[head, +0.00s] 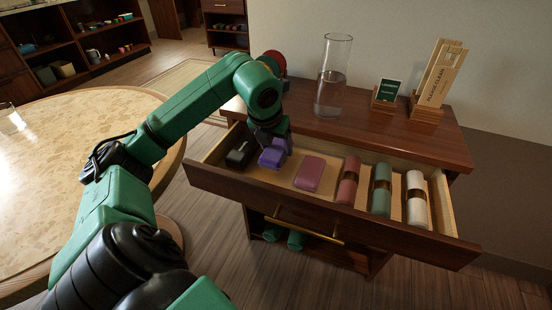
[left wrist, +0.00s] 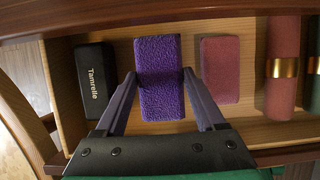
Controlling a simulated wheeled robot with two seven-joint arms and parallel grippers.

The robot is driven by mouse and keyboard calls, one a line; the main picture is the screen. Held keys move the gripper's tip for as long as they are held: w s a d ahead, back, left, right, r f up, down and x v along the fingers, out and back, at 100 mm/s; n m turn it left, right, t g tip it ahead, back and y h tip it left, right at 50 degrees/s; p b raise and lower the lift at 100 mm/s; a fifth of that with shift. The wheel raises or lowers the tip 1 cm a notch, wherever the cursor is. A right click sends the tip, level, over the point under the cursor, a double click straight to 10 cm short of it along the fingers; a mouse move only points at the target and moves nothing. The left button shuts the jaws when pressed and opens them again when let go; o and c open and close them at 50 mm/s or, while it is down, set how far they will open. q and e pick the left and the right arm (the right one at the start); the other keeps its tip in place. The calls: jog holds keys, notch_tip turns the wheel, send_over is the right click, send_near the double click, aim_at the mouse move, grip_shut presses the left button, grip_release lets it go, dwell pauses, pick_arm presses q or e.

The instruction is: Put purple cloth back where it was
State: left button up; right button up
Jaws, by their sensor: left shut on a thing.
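The purple cloth (head: 271,158) is a small folded block inside the open drawer (head: 320,215), between a black case and a pink folded cloth. In the left wrist view the purple cloth (left wrist: 160,78) sits between the two fingers of my left gripper (left wrist: 160,95). My left gripper (head: 275,143) reaches down into the drawer and is shut on the cloth. Whether the cloth touches the drawer floor I cannot tell. My right gripper is not in view.
The black case (left wrist: 97,82) lies left of the purple cloth and the pink cloth (left wrist: 220,70) right of it. Rolled pink (head: 347,180), green (head: 381,190) and white (head: 416,198) cloths fill the drawer's right side. A glass vase (head: 332,85) and signs (head: 436,85) stand on the cabinet top.

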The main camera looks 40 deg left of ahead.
aim_at(276, 157)
pick_arm(q)
notch_tip(276, 157, down, 4)
jog(key=shift+f+b, duration=0.1)
jog(key=shift+b, duration=0.4)
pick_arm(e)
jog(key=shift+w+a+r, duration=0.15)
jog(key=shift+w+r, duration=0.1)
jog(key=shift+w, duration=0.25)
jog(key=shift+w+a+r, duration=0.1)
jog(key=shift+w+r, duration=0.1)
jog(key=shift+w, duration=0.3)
pick_arm(q)
jog(key=o, duration=1.2)
jog(key=shift+c, duration=0.2)
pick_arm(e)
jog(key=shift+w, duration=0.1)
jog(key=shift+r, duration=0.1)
pick_arm(q)
jog(key=p+v, duration=0.2)
jog(key=v, duration=1)
jog(key=shift+d, duration=0.1)
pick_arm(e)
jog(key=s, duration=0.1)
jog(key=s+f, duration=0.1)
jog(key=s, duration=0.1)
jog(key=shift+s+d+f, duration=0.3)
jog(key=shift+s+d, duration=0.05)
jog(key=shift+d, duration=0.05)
